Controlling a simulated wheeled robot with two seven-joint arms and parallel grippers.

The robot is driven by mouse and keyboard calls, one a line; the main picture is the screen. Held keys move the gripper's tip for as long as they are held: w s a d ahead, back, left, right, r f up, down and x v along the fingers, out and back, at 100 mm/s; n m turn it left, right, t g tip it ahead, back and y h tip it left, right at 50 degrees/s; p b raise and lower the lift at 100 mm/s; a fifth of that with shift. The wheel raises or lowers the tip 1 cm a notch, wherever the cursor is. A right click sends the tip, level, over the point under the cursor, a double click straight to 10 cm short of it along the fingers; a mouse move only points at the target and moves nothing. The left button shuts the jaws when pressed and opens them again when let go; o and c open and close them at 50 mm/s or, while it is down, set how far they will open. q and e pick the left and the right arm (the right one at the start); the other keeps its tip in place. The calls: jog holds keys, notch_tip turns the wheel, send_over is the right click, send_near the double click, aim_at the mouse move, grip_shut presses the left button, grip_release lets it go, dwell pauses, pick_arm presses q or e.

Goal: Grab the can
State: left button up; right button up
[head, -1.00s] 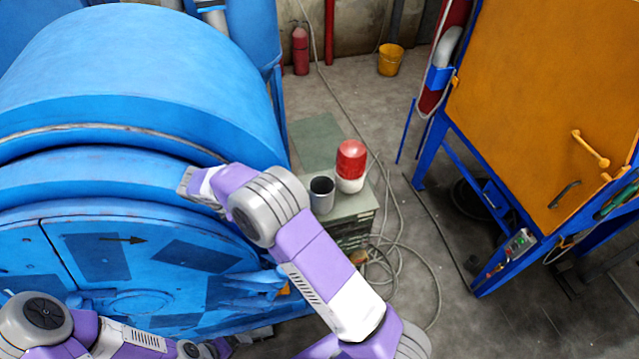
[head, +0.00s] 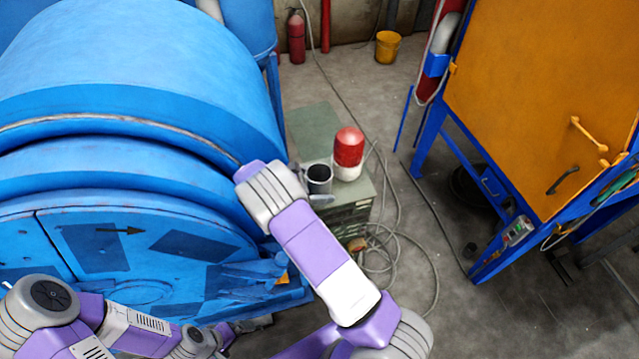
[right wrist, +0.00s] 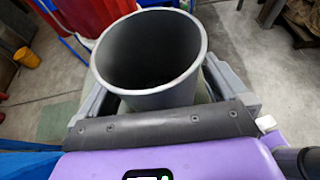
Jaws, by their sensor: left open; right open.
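A grey open-topped can (head: 319,180) stands upright on the green cabinet. In the right wrist view the can (right wrist: 150,60) fills the space between the two jaws, its hollow inside facing the camera. My right gripper (head: 313,182) is open, with one finger on either side of the can; I cannot tell whether they touch it. The right wrist view shows its grey fingers (right wrist: 160,95) spread around the can. My left gripper (head: 228,335) is low at the left, small and hard to make out, away from the can.
A red-and-white capsule-shaped object (head: 348,152) stands close to the right of the can on the green cabinet (head: 345,215). A big blue drum machine (head: 130,80) fills the left. Cables (head: 395,250) lie on the floor. An orange cabinet (head: 540,90) stands at the right.

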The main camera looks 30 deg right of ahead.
jog(key=c, duration=1.2)
jog(key=shift+r, duration=0.1)
